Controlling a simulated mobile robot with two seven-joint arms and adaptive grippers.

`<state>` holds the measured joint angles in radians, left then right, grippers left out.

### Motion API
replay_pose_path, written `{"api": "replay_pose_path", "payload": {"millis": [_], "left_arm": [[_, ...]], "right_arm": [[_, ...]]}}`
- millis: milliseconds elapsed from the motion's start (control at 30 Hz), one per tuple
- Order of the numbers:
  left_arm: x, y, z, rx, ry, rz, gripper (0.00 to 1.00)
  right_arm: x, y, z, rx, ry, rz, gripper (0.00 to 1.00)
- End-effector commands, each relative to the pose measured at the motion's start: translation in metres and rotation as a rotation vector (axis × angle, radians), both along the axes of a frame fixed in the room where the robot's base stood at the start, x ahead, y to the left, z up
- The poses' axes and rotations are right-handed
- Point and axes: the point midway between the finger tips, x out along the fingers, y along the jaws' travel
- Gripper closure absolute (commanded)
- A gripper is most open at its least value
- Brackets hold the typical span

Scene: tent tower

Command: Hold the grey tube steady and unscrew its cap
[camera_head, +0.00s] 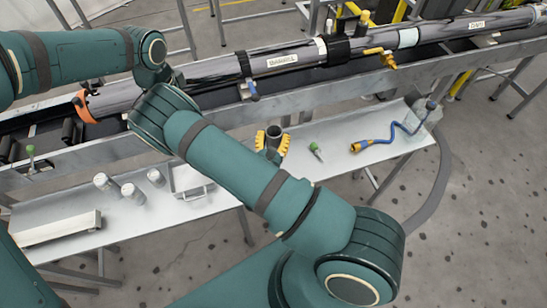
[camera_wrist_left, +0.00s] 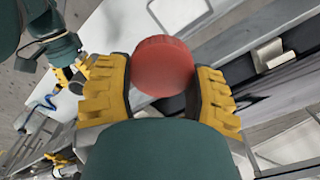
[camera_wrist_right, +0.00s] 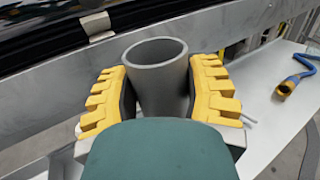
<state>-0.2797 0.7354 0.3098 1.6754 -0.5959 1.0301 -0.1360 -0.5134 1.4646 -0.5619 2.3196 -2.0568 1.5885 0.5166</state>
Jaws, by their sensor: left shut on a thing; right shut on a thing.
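The grey tube (camera_wrist_right: 158,78) stands between the yellow fingers of my right gripper (camera_wrist_right: 160,75), which is shut on it. Its top end is open with no cap on it. In the head view the tube's dark mouth (camera_head: 273,131) shows in the right gripper (camera_head: 272,145), above the metal bench. The red cap (camera_wrist_left: 162,62) is between the fingers of my left gripper (camera_wrist_left: 162,78), which is shut on it, apart from the tube. My left gripper is hidden in the head view.

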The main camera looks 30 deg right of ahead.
Motion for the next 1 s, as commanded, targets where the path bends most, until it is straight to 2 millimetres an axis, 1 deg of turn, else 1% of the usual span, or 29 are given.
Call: {"api": "replay_pose_path", "payload": {"millis": [33, 100, 200, 367, 600, 867, 1000], "left_arm": [[0.000, 0.000, -0.004, 0.000, 0.000, 0.000, 0.87], [0.000, 0.000, -0.006, 0.000, 0.000, 0.000, 0.87], [0.000, 0.000, -0.008, 0.000, 0.000, 0.000, 0.87], [0.000, 0.000, -0.009, 0.000, 0.000, 0.000, 0.87], [0.000, 0.000, -0.015, 0.000, 0.000, 0.000, 0.87], [0.000, 0.000, -0.015, 0.000, 0.000, 0.000, 0.87], [0.000, 0.000, -0.018, 0.000, 0.000, 0.000, 0.87]], "right_arm": [[0.000, 0.000, -0.013, -0.002, 0.002, 0.001, 1.00], [0.000, 0.000, -0.024, -0.001, 0.002, 0.001, 1.00], [0.001, 0.000, -0.033, 0.000, 0.000, 0.002, 1.00], [0.001, 0.000, -0.043, 0.000, 0.000, 0.003, 1.00], [0.000, 0.000, -0.073, -0.001, 0.000, 0.002, 1.00], [0.001, 0.001, -0.073, 0.000, -0.001, 0.003, 1.00], [0.001, 0.001, -0.077, -0.001, -0.001, 0.003, 1.00]]}}
